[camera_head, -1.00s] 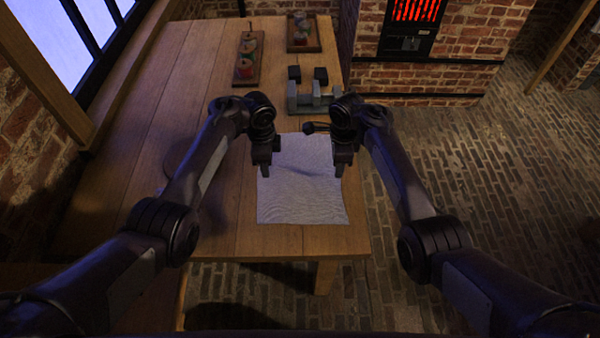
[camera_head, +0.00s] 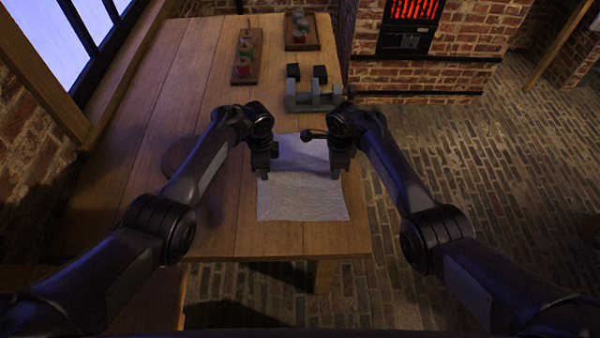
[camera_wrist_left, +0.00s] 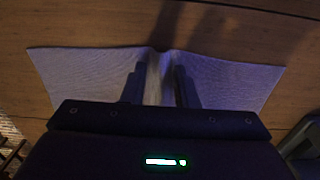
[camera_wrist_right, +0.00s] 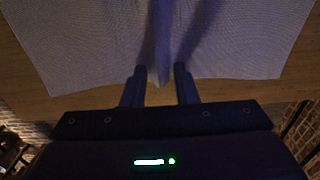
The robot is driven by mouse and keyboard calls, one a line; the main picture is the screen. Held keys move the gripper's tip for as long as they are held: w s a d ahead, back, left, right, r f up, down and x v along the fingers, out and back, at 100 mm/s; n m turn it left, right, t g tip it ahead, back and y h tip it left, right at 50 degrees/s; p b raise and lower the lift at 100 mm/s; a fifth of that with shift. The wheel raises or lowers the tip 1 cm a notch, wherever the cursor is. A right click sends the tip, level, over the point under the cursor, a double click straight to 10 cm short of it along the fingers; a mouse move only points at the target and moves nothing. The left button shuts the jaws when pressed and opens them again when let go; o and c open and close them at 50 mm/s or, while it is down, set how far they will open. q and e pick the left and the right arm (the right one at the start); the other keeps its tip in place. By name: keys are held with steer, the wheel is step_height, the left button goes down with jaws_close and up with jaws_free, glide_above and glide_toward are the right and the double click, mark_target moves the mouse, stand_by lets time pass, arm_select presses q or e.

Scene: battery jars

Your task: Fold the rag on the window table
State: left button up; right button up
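The pale grey rag (camera_head: 300,200) lies on the near end of the wooden window table (camera_head: 215,240). A raised ridge crosses its middle, between my grippers. My left gripper (camera_head: 264,174) is at the rag's left edge. In the left wrist view, its fingers (camera_wrist_left: 160,85) stand apart with the raised rag edge (camera_wrist_left: 160,68) between them. My right gripper (camera_head: 336,174) is at the right edge. In the right wrist view, its fingers (camera_wrist_right: 161,82) are apart, with the ridge (camera_wrist_right: 161,50) running up to the gap. Whether the fingers touch the cloth is unclear.
A grey block fixture (camera_head: 312,95) stands on the table beyond the rag. Two wooden trays with coloured parts, one at left (camera_head: 246,58) and one at right (camera_head: 302,32), lie farther back. A round dark disc (camera_head: 185,158) is partly behind my left arm.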

arm_select(q)
jaws_close()
arm_select(e)
jaws_close()
arm_select(q)
steer(key=shift+r, duration=0.1)
arm_select(e)
steer(key=shift+r, duration=0.1)
